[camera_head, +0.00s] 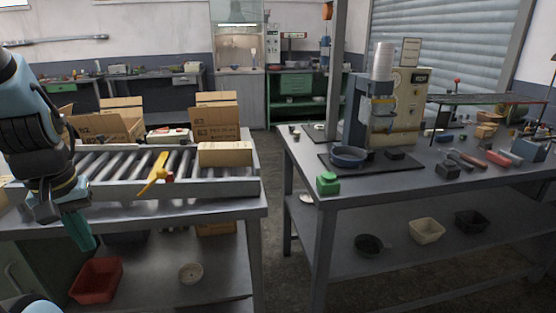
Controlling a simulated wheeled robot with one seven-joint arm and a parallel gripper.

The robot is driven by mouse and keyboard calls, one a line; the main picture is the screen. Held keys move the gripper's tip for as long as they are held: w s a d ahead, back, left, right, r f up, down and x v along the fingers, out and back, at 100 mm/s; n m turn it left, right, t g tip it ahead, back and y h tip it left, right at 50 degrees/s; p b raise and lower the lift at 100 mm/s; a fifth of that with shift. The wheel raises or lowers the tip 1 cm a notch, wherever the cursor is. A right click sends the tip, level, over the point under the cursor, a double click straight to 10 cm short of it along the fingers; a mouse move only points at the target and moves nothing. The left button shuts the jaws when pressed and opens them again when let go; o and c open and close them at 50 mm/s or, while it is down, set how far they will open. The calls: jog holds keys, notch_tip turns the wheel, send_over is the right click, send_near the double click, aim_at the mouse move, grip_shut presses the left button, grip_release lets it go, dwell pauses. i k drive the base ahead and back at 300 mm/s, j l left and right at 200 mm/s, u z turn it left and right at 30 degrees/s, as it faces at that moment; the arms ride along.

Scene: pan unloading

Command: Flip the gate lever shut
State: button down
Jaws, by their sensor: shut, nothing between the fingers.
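A yellow lever (155,174) with a red part at its pivot stands on the front rail of the roller conveyor (215,187). It slants, with its upper end leaning up and to the right. My gripper (84,238) has teal fingers and points down at the left, in front of the bench edge. It is shut and empty, to the left of the lever, lower in the picture and apart from it. Whether the gate itself is open or closed I cannot tell.
A cardboard box (225,154) lies on the rollers to the lever's right. Open cartons (216,118) stand behind. A red bin (97,280) sits on the lower shelf. A second bench (400,190) at the right holds a machine, a blue pan (348,156) and tools. Floor shows between the benches.

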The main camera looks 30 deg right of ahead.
aim_at(158, 171)
jog(key=z, duration=0.7)
jog(key=i+j+z, duration=0.15)
jog(key=j+z, duration=0.15)
jog(key=j, duration=0.3)
jog(key=j+z, duration=0.25)
jog(key=j, duration=0.4)
jog(key=i, duration=0.05)
